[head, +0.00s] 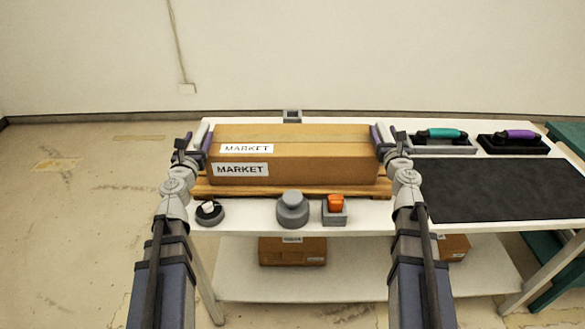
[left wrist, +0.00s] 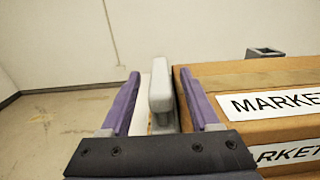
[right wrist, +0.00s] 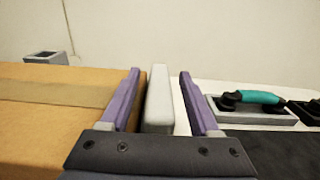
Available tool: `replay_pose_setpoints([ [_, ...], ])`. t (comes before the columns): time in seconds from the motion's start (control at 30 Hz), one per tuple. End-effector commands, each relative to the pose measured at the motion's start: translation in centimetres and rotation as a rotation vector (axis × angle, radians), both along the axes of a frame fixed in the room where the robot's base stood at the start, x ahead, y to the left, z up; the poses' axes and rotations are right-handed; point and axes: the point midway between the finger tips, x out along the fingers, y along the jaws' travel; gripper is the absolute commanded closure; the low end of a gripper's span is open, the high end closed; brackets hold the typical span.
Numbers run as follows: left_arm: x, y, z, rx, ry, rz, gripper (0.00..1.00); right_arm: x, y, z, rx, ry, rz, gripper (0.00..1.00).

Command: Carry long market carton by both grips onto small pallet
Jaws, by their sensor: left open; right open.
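The long brown market carton (head: 320,160) with MARKET labels sits on the small wooden pallet (head: 290,192) on the white table. In the left wrist view, the carton (left wrist: 270,82) is at the right, beside its pale grey grip (left wrist: 161,92). My left gripper (head: 195,143) is open, its purple fingers on either side of that grip with gaps. My right gripper (head: 385,138) is open at the carton's right end. In the right wrist view, its fingers stand on either side of the other grey grip (right wrist: 159,100), apart from it.
A grey knob-like weight (head: 292,209), an orange item in a grey holder (head: 334,208) and a small dark round thing (head: 210,212) stand along the front edge. A dark mat (head: 500,190), a teal-handled tool (head: 440,138) and a purple-handled tool (head: 514,142) lie right. Another carton (head: 292,252) is on the lower shelf.

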Motion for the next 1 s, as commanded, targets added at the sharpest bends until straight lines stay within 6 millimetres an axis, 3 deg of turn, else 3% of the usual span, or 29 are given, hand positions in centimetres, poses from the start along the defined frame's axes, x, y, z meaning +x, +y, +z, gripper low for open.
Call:
replay_pose_setpoints([
  [0.03,-1.4,0.0,0.0,0.0,0.0,0.001,0.38,0.0,0.0,0.0,0.0,0.0,0.0,0.38],
  [0.2,-3.8,0.0,0.0,0.0,0.0,0.002,0.38,0.0,0.0,0.0,0.0,0.0,0.0,0.38],
  [0.57,-4.2,0.0,0.0,0.0,0.0,0.001,0.38,-0.9,0.0,0.0,0.0,0.0,0.0,0.38],
  [1.0,-4.2,0.0,0.0,0.0,0.0,0.001,0.38,-7.2,0.0,0.0,0.0,0.0,-0.001,0.38],
])
